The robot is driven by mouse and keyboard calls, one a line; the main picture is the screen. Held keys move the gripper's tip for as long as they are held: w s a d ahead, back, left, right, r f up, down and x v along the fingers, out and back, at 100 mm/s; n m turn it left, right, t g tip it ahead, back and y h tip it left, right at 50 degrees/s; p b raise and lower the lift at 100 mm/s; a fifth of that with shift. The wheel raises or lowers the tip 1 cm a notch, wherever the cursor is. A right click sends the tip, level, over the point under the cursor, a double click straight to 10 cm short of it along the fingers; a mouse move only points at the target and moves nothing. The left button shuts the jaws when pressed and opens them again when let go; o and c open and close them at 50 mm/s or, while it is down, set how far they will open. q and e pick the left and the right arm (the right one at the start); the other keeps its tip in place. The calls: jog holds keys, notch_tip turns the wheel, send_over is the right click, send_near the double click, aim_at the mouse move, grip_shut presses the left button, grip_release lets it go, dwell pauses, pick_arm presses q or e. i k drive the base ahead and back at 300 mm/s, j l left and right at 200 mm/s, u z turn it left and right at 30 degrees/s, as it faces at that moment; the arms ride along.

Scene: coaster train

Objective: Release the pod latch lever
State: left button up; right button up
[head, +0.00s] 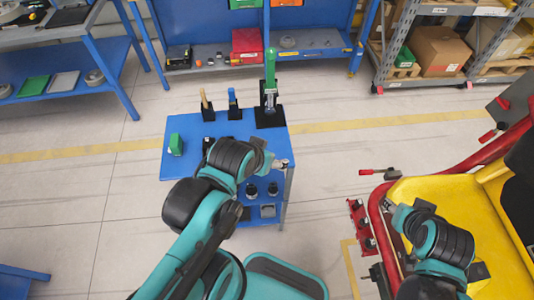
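The coaster pod (437,196), yellow with a red tubular rim, fills the right side of the head view. A lever with a red grip (366,172) sticks out to the left by the pod's front corner. Other red-gripped levers (487,136) show farther right along the rim; I cannot tell which one is the latch lever. My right gripper (397,213) is over the pod's near left edge, below the first lever in the picture and apart from it. Its fingers are too small to read. My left gripper (279,164) is over the right edge of the blue cart, its fingers unclear.
The blue cart (183,125) carries a green block (175,144), upright-handled tools and a tall green-handled tool (270,72). A red bracket (361,224) stands left of the pod. Shelves and blue benches line the back.

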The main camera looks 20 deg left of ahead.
aim_at(369, 172)
jog(key=k+j, duration=0.1)
jog(key=j, duration=0.35)
jog(key=k+j+z, duration=0.1)
jog(key=j, duration=0.3)
jog(key=k+j, duration=0.1)
jog(key=j, duration=0.35)
jog(key=k+j+z, duration=0.1)
jog(key=j, duration=0.3)
jog(key=k+j, duration=0.15)
jog(key=j, duration=0.3)
jog(key=k+j+z, duration=0.1)
jog(key=j, duration=0.3)
